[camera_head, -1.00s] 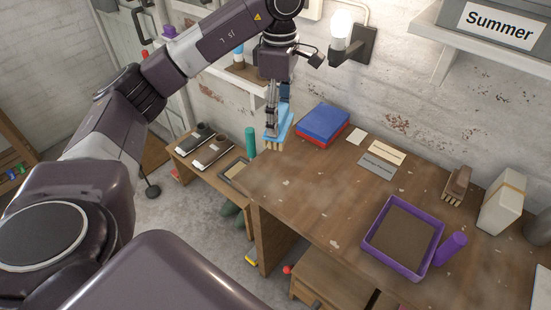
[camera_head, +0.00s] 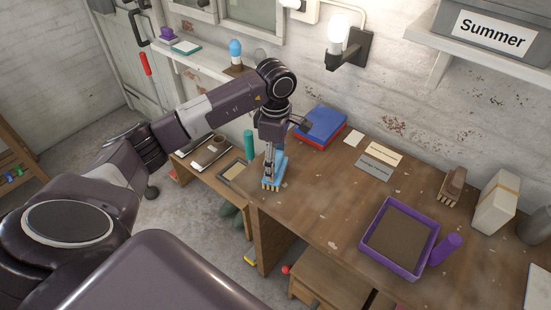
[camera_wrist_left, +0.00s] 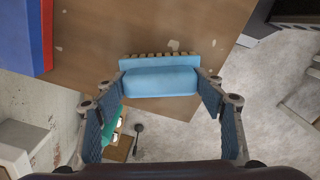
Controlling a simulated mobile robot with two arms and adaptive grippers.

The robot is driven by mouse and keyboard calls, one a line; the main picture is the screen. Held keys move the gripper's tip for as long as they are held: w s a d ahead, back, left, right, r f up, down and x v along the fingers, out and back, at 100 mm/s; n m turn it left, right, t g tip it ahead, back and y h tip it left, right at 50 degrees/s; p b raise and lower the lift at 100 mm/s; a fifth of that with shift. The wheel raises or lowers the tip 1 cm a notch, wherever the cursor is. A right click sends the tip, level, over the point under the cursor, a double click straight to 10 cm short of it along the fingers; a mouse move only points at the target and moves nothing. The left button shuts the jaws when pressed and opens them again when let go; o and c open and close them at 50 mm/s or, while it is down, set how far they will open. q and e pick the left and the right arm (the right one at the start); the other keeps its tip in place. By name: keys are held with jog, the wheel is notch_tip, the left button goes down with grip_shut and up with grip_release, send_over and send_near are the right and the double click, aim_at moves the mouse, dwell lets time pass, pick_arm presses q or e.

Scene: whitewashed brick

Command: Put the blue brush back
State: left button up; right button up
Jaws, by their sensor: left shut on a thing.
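My right gripper is not in view.
A blue and red box (camera_head: 321,127) stands close behind the brush. A purple tray (camera_head: 366,240), a purple cylinder (camera_head: 445,249), a brown brush (camera_head: 452,186) and a pale block (camera_head: 492,203) are to the right. A lower bench (camera_head: 190,165) adjoins the left side.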

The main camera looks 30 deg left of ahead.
aim_at(276, 159)
pick_arm(q)
jog(key=shift+f, duration=0.1)
jog(key=o, duration=1.1)
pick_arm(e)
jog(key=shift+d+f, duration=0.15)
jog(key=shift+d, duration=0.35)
pick_arm(q)
jog(key=shift+r, duration=0.2)
jog(key=shift+w+r, duration=0.1)
jog(key=shift+r, duration=0.2)
notch_tip(276, 159, up, 11)
jog(key=b, duration=0.2)
jog(key=shift+r+b, duration=0.2)
jog(key=shift+b, duration=0.15)
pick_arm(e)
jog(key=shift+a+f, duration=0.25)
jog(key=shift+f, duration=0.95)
